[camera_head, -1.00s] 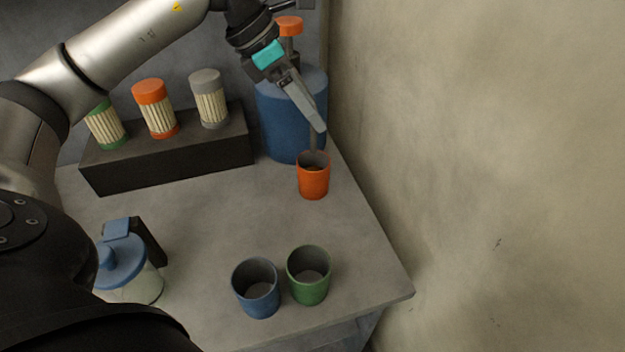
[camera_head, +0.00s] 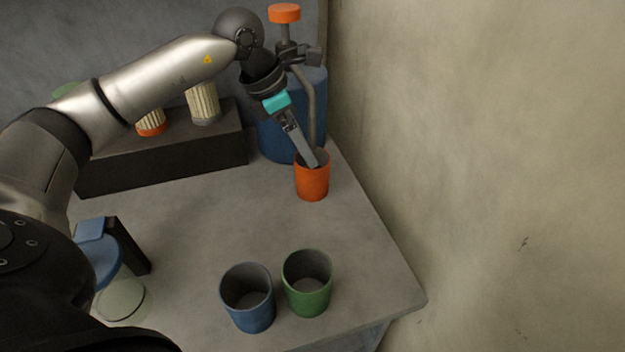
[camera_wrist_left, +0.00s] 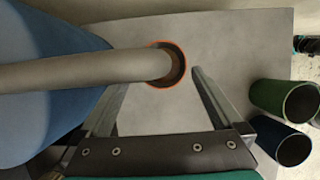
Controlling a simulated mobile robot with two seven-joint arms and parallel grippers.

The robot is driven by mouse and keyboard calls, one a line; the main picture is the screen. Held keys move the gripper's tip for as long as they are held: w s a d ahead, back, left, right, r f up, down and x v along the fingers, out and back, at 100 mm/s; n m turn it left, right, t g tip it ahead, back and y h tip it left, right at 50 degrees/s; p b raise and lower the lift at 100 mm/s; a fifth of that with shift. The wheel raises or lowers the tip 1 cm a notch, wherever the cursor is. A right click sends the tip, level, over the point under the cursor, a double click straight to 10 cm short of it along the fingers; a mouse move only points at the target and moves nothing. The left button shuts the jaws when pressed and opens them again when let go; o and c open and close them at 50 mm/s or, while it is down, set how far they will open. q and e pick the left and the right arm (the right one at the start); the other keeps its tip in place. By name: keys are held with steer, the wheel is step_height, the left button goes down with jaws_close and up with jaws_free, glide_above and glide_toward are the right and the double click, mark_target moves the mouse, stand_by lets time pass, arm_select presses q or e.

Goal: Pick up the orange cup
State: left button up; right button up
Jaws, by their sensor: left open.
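The orange cup (camera_head: 312,183) stands upright on the grey table near its right edge, beneath the spout of the blue dispenser (camera_head: 276,136). My left gripper (camera_head: 315,162) reaches down to the cup's rim from the upper left; in the head view a finger overlaps the cup's mouth. In the left wrist view the cup's orange rim (camera_wrist_left: 183,75) shows ahead, between the spread fingers of the left gripper (camera_wrist_left: 158,92). The grey spout (camera_wrist_left: 90,72) hides part of the cup there. The left gripper is open and empty. My right gripper is not in view.
A blue cup (camera_head: 251,315) and a green cup (camera_head: 308,298) stand together near the front edge. A glass jug with a blue lid (camera_head: 104,262) is at left. A dark box (camera_head: 165,170) bears ribbed canisters. A wall rises at right. The table's middle is clear.

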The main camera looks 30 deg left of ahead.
mark_target(312, 174)
arm_select(q)
steer(key=shift+d+b+x, duration=0.1)
steer(key=shift+b+x, duration=0.25)
steer(key=shift+x, duration=0.65)
steer(key=shift+d+b+x, duration=0.15)
steer(key=shift+b+x, duration=0.15)
steer(key=shift+x, duration=0.7)
steer(key=shift+w+d+f, duration=0.1)
steer(key=shift+w+f, duration=0.05)
steer(key=shift+f, duration=0.4)
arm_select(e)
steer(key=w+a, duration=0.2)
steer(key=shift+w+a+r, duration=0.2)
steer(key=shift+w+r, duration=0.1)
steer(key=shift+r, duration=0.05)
arm_select(q)
steer(key=shift+r, duration=0.1)
jaws_close()
